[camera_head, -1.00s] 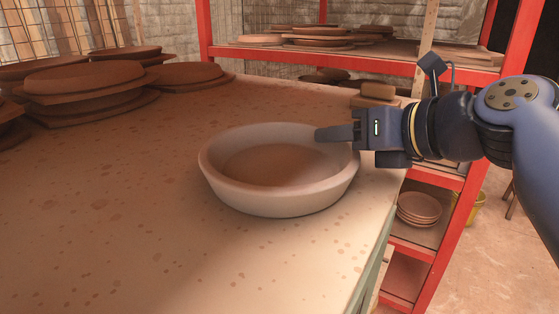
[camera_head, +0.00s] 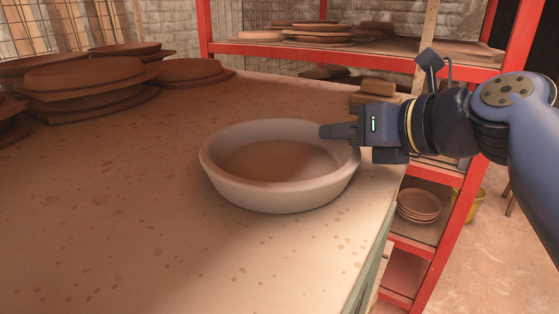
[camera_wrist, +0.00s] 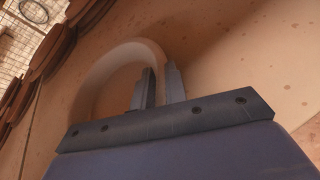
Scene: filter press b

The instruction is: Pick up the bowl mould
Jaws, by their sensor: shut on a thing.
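The bowl mould (camera_head: 285,190) is a wide, shallow, pale clay bowl with a thick rim and a browner inside. It is upright, at or just above the table top; a gap under it is hard to tell. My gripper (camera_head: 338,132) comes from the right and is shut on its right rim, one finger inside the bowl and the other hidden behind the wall. In the wrist view my gripper (camera_wrist: 161,85) has its two fingers on either side of the rim of the bowl mould (camera_wrist: 92,75).
The speckled table (camera_head: 120,220) has free room left of and in front of the bowl. Stacked brown boards and discs (camera_head: 85,78) stand at the back left. A red shelf rack (camera_head: 440,235) with stacked plates (camera_head: 418,205) stands beyond the table's right edge. A small brown block (camera_head: 378,88) is behind my gripper.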

